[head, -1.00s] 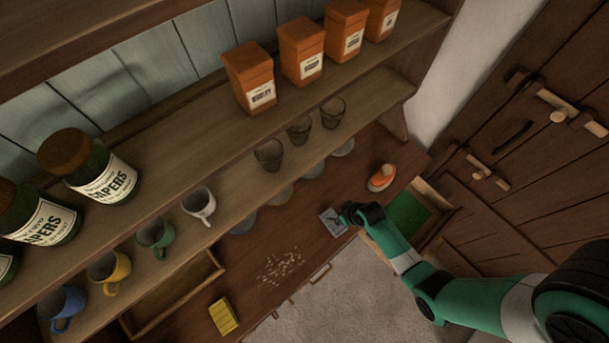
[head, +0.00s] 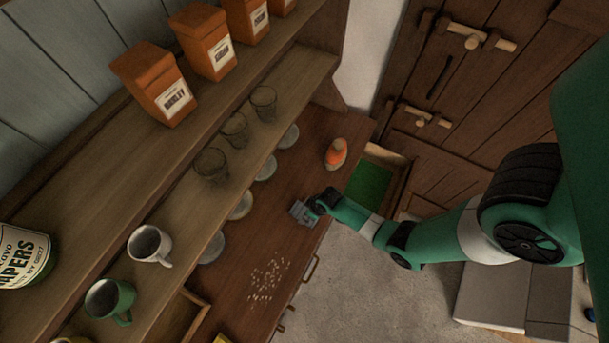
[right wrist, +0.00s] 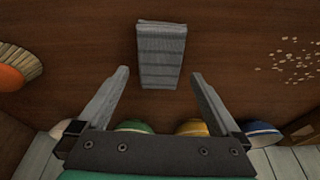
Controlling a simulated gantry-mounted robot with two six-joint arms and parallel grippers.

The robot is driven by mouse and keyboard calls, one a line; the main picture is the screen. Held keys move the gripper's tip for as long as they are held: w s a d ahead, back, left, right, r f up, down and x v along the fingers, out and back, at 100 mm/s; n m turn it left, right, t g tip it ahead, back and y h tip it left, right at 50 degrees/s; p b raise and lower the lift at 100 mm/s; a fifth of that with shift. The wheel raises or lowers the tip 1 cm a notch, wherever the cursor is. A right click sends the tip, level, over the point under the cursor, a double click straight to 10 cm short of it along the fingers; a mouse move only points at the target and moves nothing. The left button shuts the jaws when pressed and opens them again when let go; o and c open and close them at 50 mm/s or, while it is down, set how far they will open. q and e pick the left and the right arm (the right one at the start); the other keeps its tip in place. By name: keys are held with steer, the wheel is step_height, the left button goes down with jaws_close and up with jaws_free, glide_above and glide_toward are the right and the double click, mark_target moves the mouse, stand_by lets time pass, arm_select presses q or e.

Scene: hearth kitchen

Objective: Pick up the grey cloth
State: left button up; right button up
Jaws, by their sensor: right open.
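The grey cloth (right wrist: 162,55) is a folded, striped rectangle lying flat on the dark wooden counter in the right wrist view. My right gripper (right wrist: 160,74) is open above it. The two fingers are spread to either side of the cloth's near end, with nothing between them but the cloth beyond the tips. In the head view my right gripper (head: 302,213) is over the counter near its front edge, and the cloth is hard to tell from the grey fingers there. My left gripper is not in view.
An orange brush (head: 336,153) and an open green-lined drawer (head: 370,187) are close by. Pale crumbs (head: 268,280) lie on the counter. A shelf with glasses (head: 234,131) and mugs (head: 149,245) overhangs the back, with plates (head: 240,205) beneath.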

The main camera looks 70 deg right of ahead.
steer(key=b+x, duration=0.3)
steer(key=x, duration=0.1)
steer(key=shift+d+f, duration=0.1)
steer(key=shift+f, duration=0.25)
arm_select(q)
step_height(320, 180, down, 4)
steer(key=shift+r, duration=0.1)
arm_select(e)
steer(key=shift+w+r, duration=0.1)
steer(key=shift+r, duration=0.05)
steer(key=shift+c, duration=0.3)
